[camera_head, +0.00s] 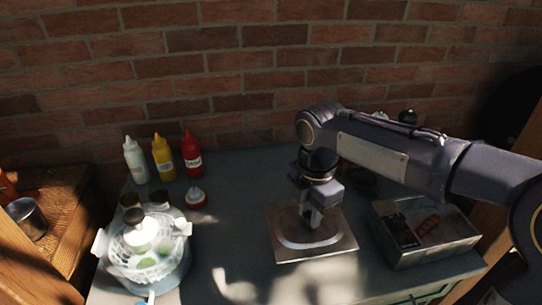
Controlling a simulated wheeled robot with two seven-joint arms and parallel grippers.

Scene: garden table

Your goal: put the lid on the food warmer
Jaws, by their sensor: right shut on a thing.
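A square metal lid (286,247) with a raised rounded middle is near the centre of the table. My right gripper (311,222) points down over its middle and is shut on it; the grip itself is partly hidden by the fingers. I cannot tell whether the lid is clear of the tabletop. The food warmer (441,252), an open rectangular metal box, stands just right of the lid. Inside it are a brown sausage-like piece (428,225) and a dark item (402,232). My left gripper is not in view.
A brick wall closes the back. Table between pot and lid is clear.

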